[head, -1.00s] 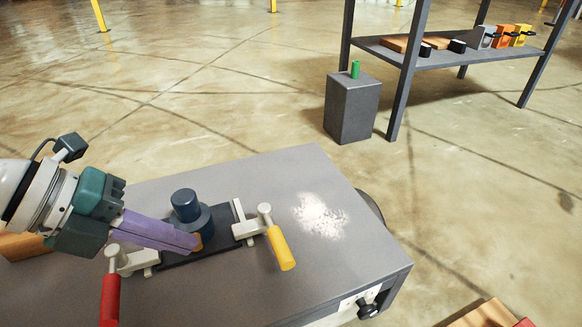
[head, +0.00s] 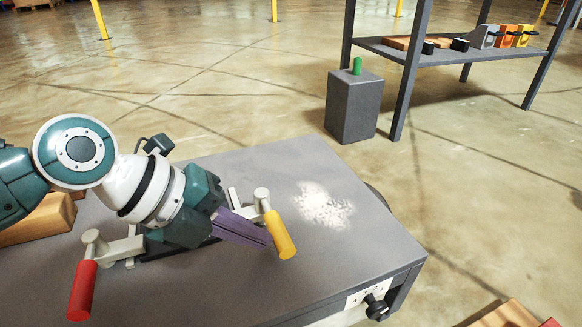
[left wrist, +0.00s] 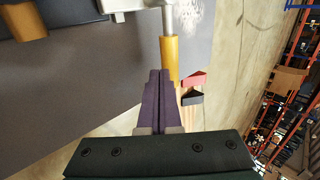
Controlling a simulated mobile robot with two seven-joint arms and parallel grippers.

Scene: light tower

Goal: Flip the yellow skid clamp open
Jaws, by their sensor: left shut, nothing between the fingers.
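The yellow skid clamp handle (head: 279,236) slants down from its pale pivot post (head: 262,197), right of the dark fixture plate on the grey cart. My left gripper (head: 268,243) is shut and empty, with its purple fingers just left of the lower yellow handle. In the left wrist view the shut fingertips (left wrist: 159,72) lie close beside the end of the yellow handle (left wrist: 170,56); I cannot tell whether they touch. My arm hides most of the plate and the dark cylinder on it. My right gripper is not in view.
A red-handled clamp (head: 83,290) is at the left of the fixture. A wooden block (head: 40,220) lies behind my arm. The grey cart top (head: 240,295) is clear in front, with a white speckled patch (head: 323,206) at right. A dark knob (head: 377,307) is on the cart side.

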